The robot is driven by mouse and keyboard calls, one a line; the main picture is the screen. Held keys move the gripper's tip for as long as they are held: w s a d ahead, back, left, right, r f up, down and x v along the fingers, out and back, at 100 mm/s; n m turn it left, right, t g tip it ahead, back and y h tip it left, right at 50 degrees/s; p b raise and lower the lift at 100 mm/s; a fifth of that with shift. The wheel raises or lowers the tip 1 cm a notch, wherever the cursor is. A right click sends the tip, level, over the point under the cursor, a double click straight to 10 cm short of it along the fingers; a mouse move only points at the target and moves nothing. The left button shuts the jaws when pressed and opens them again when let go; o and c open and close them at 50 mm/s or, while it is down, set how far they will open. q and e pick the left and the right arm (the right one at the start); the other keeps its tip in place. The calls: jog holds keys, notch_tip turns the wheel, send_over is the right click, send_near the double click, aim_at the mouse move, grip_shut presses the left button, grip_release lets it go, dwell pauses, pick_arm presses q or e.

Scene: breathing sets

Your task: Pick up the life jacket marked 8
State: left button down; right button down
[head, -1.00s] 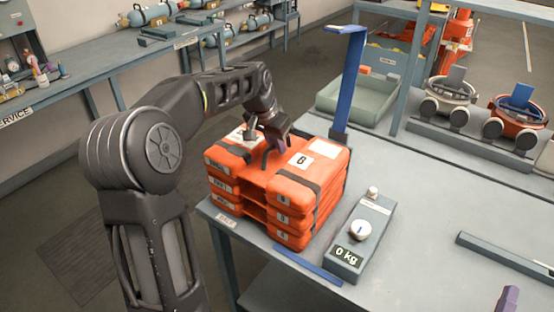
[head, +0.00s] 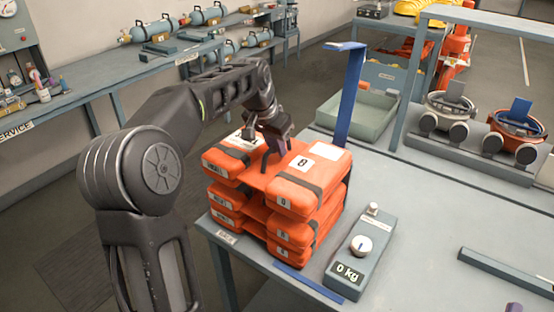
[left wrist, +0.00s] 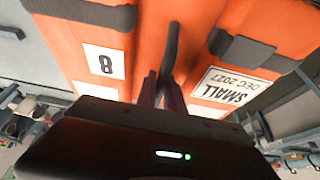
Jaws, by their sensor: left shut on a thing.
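The orange life jacket marked 8 (head: 318,178) is at the top of a stack, a small gap showing between it and the jacket below. Its 8 label also shows in the left wrist view (left wrist: 104,61), beside a "SMALL DEC 2027" label. My left gripper (head: 272,146) comes down from above and is shut on the dark strap loop at the jacket's middle; its fingers (left wrist: 163,92) show around the loop in the left wrist view. Two more orange jackets (head: 292,236) lie stacked below on the table. A purple tip at the bottom right edge seems to be my right gripper (head: 513,308); its jaws are hidden.
A grey scale box (head: 357,254) reading 0 kg stands right of the stack. A blue upright post (head: 350,100) stands behind it. A green-grey tray (head: 357,112) and mask sets (head: 517,130) are further back. The table's middle right is mostly clear.

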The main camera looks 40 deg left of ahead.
pick_arm(q)
notch_tip(320, 180, up, 6)
jog(key=shift+r, duration=0.15)
dwell(0.7)
